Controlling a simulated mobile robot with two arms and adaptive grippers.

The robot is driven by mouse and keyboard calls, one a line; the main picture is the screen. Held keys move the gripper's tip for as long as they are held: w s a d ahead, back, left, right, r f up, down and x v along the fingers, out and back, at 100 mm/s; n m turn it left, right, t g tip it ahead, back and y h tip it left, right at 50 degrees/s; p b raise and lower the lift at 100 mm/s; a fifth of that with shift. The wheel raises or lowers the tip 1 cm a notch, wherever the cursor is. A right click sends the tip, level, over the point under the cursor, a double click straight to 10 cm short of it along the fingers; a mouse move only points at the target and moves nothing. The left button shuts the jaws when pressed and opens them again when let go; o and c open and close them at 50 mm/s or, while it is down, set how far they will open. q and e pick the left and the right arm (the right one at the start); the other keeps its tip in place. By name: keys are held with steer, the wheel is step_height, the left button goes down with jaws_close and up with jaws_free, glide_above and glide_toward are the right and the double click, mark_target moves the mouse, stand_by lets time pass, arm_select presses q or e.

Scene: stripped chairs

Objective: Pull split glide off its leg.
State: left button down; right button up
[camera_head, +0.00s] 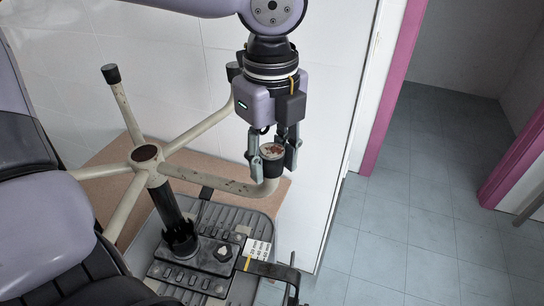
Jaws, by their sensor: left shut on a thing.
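An upturned chair base has pale tubular legs (210,178) spreading from a hub (146,156). One leg bends up at its right end and carries a dark glide (272,168) with a worn, pale and brown patchy top. My left gripper (273,157) comes down from above with its fingers on either side of this glide, shut on it. The glide appears to sit at the leg's end; the fingers partly hide its sides, so a split cannot be made out. My right gripper is not in view.
Another leg at upper left ends in a black glide (110,74); one more black glide (233,70) shows behind my gripper. Below lies a grey seat underside with a black mechanism (195,264) and a lever (275,270). A white tiled wall stands behind; tiled floor (400,235) at right is clear.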

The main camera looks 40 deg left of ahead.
arm_select(q)
steer(key=shift+r, duration=0.6)
steer(key=c, duration=1.6)
jaws_free()
steer(key=shift+c, duration=0.2)
jaws_close()
steer(key=shift+r, duration=0.6)
jaws_free()
jaws_close()
